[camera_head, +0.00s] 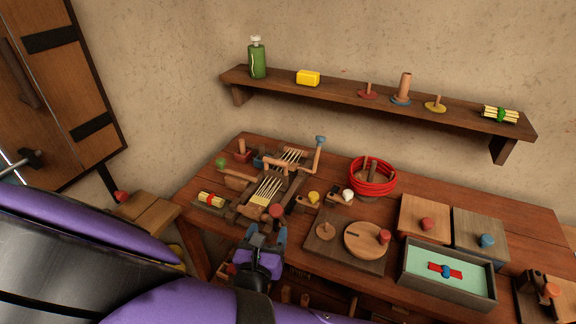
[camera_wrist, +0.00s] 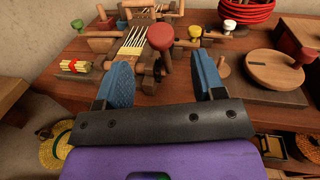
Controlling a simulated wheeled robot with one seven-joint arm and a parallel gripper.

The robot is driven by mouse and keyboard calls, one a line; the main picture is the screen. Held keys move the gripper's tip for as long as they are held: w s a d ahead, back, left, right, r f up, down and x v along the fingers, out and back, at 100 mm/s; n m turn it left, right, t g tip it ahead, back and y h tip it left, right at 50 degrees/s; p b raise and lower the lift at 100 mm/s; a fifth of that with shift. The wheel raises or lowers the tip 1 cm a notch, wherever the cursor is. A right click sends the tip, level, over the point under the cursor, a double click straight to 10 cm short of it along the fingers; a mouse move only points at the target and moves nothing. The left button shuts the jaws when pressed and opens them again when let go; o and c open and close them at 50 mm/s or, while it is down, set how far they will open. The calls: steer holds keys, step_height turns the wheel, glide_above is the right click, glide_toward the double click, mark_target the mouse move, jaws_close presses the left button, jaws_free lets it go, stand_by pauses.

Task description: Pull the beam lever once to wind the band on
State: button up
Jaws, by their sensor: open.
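A small wooden band loom (camera_head: 262,190) with pale warp threads stands on the table; it also shows in the wrist view (camera_wrist: 134,42). A short lever with a red knob (camera_head: 276,211) rises at its near end. In the wrist view this red knob (camera_wrist: 160,37) is seen between and beyond my fingers. A taller wooden post with a blue cap (camera_head: 320,140) stands at the loom's far right. I cannot tell for certain which is the beam lever. My gripper (camera_head: 266,233) is open and empty, with blue fingers, just in front of the red knob and apart from it.
Yellow (camera_head: 314,197) and white (camera_head: 348,195) knobs stand close to the loom's right. A bundle with a red tie (camera_head: 211,199) lies left. Farther right are a round board (camera_head: 366,239), a red coil basket (camera_head: 372,178) and a green-lined tray (camera_head: 447,292). A shelf (camera_head: 380,106) hangs behind.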

mark_target(275, 213)
steer(key=w, duration=0.5)
steer(key=w+d, duration=0.1)
steer(key=w, duration=0.1)
steer(key=shift+w, duration=0.2)
